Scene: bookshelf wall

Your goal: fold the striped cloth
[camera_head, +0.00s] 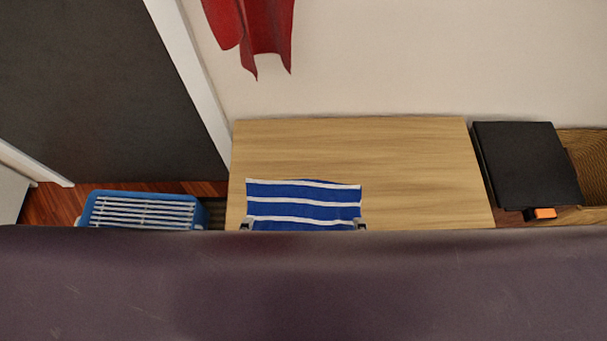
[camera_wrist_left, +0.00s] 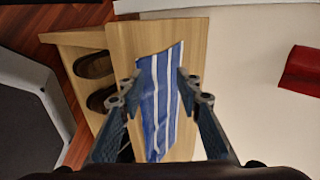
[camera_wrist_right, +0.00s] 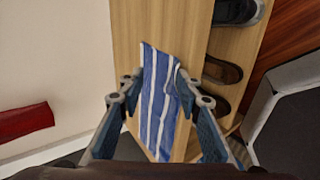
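The striped cloth (camera_head: 304,196), blue with white stripes, lies spread on the wooden bench top (camera_head: 350,150). Its near part is hidden in the head view. My left gripper (camera_head: 247,225) is at its near left corner and my right gripper (camera_head: 361,225) at its near right corner; only their tips show. In the left wrist view the fingers (camera_wrist_left: 158,80) are wide apart, with the cloth (camera_wrist_left: 162,110) seen between them. In the right wrist view the fingers (camera_wrist_right: 158,80) are also apart, with the cloth (camera_wrist_right: 155,105) between them. I cannot tell whether either gripper touches the cloth.
A dark purple-brown surface (camera_head: 300,285) fills the head view's foreground. Dark shoes (camera_wrist_right: 222,71) sit in the bench's shelf openings. A blue crate (camera_head: 140,209) stands left, a black flat-topped object (camera_head: 525,163) right. Red fabric (camera_head: 262,30) hangs on the wall. The bench top beyond the cloth is clear.

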